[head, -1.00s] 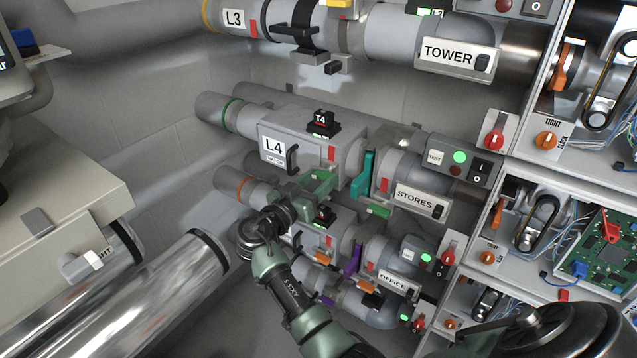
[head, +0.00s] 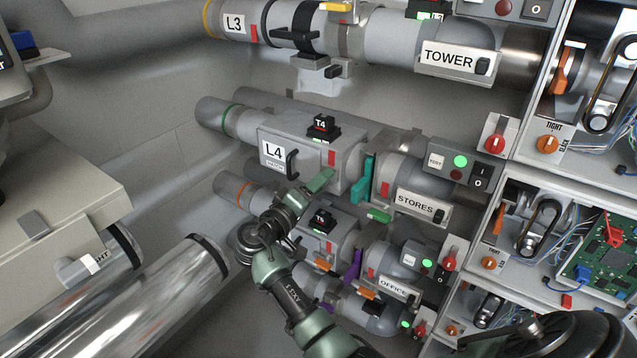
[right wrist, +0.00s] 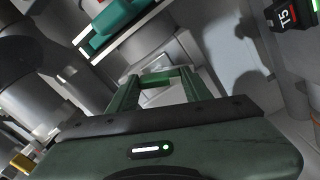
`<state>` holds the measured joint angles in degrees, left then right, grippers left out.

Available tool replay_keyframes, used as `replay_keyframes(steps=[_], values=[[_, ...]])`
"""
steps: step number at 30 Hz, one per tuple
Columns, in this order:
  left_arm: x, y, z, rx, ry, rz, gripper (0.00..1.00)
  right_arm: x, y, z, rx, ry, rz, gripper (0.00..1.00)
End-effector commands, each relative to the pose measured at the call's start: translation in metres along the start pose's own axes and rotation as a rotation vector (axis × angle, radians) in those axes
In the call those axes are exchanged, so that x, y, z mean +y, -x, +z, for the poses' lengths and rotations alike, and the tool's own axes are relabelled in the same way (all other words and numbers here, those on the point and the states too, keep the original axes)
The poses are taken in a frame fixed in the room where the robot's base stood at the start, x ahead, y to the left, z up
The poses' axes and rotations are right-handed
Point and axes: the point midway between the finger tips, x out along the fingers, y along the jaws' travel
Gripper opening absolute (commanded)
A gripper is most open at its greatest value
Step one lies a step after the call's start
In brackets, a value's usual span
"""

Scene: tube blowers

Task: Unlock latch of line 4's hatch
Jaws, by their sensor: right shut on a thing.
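Line 4's grey hatch box (head: 352,150) carries an L4 label (head: 274,151), a black handle (head: 292,163) and a red tab (head: 331,158). A black T4 unit (head: 322,124) sits on top. My right gripper (head: 322,179) is at the box's lower front edge, below the red tab. Its green fingers are shut on a small part there, apparently the hatch latch; the fingers hide it in the head view. My left gripper is not in view.
A teal gate lever (head: 362,180) stands just right of the box. The line below, with its black T5 unit (head: 322,221), lies close under my right gripper. The L3 pipe (head: 395,35) runs above. Open cabinets (head: 525,175) stand at right.

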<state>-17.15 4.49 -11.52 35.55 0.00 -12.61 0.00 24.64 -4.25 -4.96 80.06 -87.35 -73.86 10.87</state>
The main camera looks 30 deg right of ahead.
Motion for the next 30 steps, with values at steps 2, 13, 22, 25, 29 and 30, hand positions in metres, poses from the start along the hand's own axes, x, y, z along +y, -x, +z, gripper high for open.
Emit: replay_keyframes(steps=[2, 13, 22, 25, 29, 30], values=[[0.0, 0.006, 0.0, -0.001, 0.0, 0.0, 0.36, 0.003, -0.002, -0.001, -0.002, 0.072, 0.003, 0.09], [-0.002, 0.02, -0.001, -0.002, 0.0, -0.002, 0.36, 0.004, -0.002, -0.001, -0.002, 0.347, 0.004, 0.09], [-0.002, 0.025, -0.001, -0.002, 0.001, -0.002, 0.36, 0.003, -0.002, -0.001, -0.002, 0.454, 0.005, 0.09], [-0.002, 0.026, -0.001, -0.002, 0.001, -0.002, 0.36, 0.003, -0.002, -0.001, -0.001, 0.47, 0.005, 0.09], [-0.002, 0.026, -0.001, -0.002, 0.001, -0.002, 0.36, 0.003, -0.002, -0.001, -0.001, 0.478, 0.006, 0.09], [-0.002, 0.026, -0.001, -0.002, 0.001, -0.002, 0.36, 0.003, -0.002, -0.001, -0.001, 0.479, 0.006, 0.09]])
